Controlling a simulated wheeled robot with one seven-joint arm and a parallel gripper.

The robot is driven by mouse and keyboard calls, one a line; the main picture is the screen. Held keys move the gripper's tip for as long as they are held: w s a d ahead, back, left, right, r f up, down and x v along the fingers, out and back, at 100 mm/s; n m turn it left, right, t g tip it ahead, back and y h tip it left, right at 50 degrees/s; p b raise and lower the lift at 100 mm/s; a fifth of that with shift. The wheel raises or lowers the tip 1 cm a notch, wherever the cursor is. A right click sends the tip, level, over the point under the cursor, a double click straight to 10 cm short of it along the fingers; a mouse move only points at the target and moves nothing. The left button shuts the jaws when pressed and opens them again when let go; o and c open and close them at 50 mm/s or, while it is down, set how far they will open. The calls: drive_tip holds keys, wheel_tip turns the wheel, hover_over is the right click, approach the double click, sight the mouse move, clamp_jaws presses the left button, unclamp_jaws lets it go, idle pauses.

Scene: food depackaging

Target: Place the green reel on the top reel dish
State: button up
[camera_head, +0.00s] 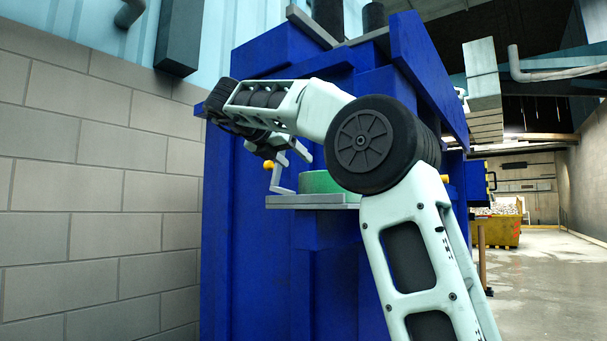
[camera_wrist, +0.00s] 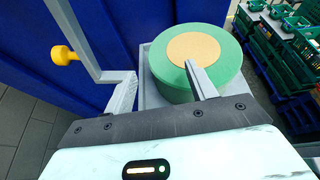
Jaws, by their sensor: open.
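The green reel (camera_wrist: 172,81) is a short round drum with a tan disc on top. It sits on a grey plate (camera_wrist: 147,92) on the front of the blue machine. In the head view the reel (camera_head: 319,182) rests on that plate (camera_head: 310,201), partly hidden by my arm. My gripper (camera_wrist: 161,70) is open at the reel. In the wrist view its right finger overlaps the reel's top face and its left finger is left of the reel. The gripper also shows in the head view (camera_head: 288,158). I cannot make out a separate top reel dish.
The blue machine (camera_head: 245,240) rises behind the plate. A block wall (camera_head: 100,180) is at the left. Green crates (camera_wrist: 290,50) stand at the right. Open floor (camera_head: 540,280) lies at the right.

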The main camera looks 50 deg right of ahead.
drive_tip(key=w+a+n+t+y, duration=0.1)
drive_tip(key=w+a+n+t, duration=0.65)
drive_tip(key=a+n, duration=0.35)
drive_tip(key=w+a+n+t+y, duration=0.1)
drive_tip(key=w+a+n+t, duration=0.6)
drive_tip(key=a+n, duration=0.4)
drive_tip(key=s+a+f+n+t+y, duration=0.1)
drive_tip(key=s+a+f+n+y, duration=0.1)
drive_tip(key=a+f+n+y, duration=0.65)
drive_tip(key=s+a+f+n+t+y, duration=0.15)
drive_tip(key=a+f+n+y, duration=0.25)
drive_tip(key=a+n+y, duration=0.55)
drive_tip(key=s+a+f+n+g, duration=0.3)
drive_tip(key=s+f+n+g, duration=0.1)
drive_tip(key=s+f, duration=0.35)
drive_tip(key=s+a+f+n+g, duration=0.4)
drive_tip(key=s+f+n, duration=0.15)
drive_tip(key=f, duration=0.35)
drive_tip(key=s+a+f+n+g, duration=0.3)
drive_tip(key=s+f+n+g, duration=0.1)
drive_tip(key=s+f, duration=0.35)
drive_tip(key=s+d+f+n+g+h, duration=0.3)
drive_tip(key=s+d+f, duration=0.2)
drive_tip(key=s, duration=0.3)
drive_tip(key=s+d+f+n+g+h, duration=0.2)
drive_tip(key=s+d+f, duration=0.4)
drive_tip(key=s, duration=0.3)
drive_tip(key=shift+f+n+g+h, duration=0.4)
drive_tip(key=shift+f+n+g, duration=0.1)
drive_tip(key=shift+f+n, duration=0.4)
